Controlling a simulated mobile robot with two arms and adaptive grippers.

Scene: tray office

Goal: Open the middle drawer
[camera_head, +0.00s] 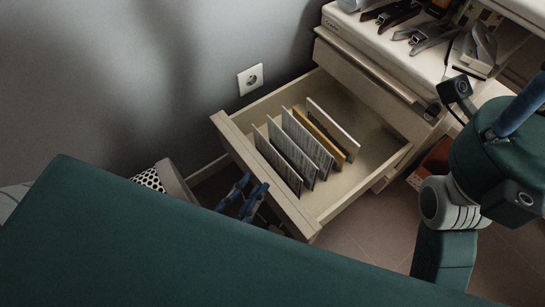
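The middle drawer (277,197) is pulled well out of the cabinet, its inside showing. Several upright files in grey, white and yellow stand in it. Its outer front face and any handle there are mostly hidden from above. My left gripper (245,194) is just outside the drawer front, low beside it. Its two dark blue fingers stand apart with a gap, and I see nothing between them. Whether it touches the drawer front cannot be told. My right arm comes in at the right edge, but its fingers do not show.
The drawer above (368,68) is closed, with a long bar handle. On the cabinet top lie staplers (425,35) and a tape dispenser (480,48). A wall socket (250,79) is behind. A bin (172,184) stands left of the drawer.

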